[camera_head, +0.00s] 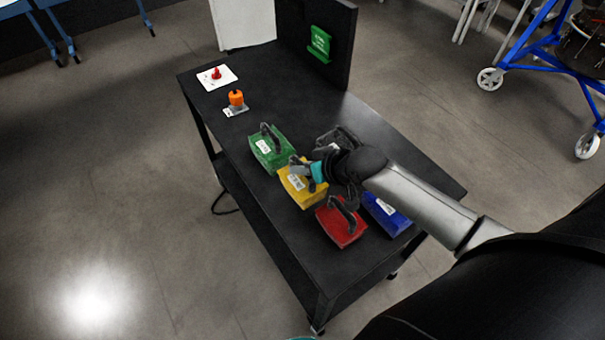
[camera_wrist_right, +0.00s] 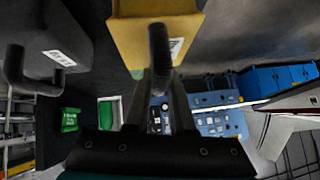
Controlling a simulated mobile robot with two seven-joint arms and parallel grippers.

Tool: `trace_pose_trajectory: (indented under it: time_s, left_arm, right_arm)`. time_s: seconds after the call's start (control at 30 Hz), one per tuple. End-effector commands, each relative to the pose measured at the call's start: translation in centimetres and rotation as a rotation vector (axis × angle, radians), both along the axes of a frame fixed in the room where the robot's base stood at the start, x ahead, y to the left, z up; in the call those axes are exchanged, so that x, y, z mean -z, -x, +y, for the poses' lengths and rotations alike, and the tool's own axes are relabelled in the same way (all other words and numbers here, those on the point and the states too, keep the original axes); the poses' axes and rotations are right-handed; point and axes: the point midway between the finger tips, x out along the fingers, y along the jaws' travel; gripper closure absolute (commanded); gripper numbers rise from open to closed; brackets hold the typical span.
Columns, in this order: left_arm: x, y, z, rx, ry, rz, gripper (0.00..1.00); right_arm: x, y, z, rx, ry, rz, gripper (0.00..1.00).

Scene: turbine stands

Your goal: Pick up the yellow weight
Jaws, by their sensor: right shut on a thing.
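The yellow weight (camera_head: 303,193) is a block with a white label and a dark handle, in the middle of the group of weights on the black cart top (camera_head: 225,125). My right gripper (camera_head: 305,168) comes in from the right over it and is shut on its handle. In the right wrist view, the yellow weight (camera_wrist_right: 132,40) is at the top, with its handle between the fingers of the right gripper (camera_wrist_right: 160,78). From the head view I cannot tell whether the block touches the cart. My left gripper is not in view.
Close around it are a green weight (camera_head: 270,150), a red weight (camera_head: 341,226), a blue weight (camera_head: 388,214) and a dark grey weight (camera_wrist_right: 40,45). An orange knob (camera_head: 236,98), a red button (camera_head: 217,73) and a black upright panel (camera_head: 340,45) are farther back.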

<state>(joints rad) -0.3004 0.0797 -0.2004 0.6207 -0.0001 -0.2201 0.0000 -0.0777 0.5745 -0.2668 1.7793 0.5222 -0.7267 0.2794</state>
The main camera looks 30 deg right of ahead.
Motion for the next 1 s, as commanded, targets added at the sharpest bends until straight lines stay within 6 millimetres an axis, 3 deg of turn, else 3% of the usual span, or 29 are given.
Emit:
trace_pose_trajectory:
  time_s: [0.03,0.3,0.5,0.7,1.0]
  left_arm:
    - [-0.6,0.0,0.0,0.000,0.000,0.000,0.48]
    - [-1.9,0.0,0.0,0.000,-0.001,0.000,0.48]
    - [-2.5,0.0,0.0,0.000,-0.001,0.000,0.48]
    - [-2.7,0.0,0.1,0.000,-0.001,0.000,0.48]
    - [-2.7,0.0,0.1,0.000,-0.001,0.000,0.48]
  right_arm:
    - [-1.9,-0.2,0.0,-0.001,0.000,-0.010,1.00]
    - [-9.1,-0.2,0.0,-0.002,0.001,-0.011,1.00]
    - [-13.0,-0.2,0.0,0.000,-0.001,-0.009,1.00]
    - [-14.8,-0.1,0.0,0.001,0.000,-0.007,1.00]
    - [-15.1,-0.1,0.0,0.000,-0.002,-0.006,1.00]
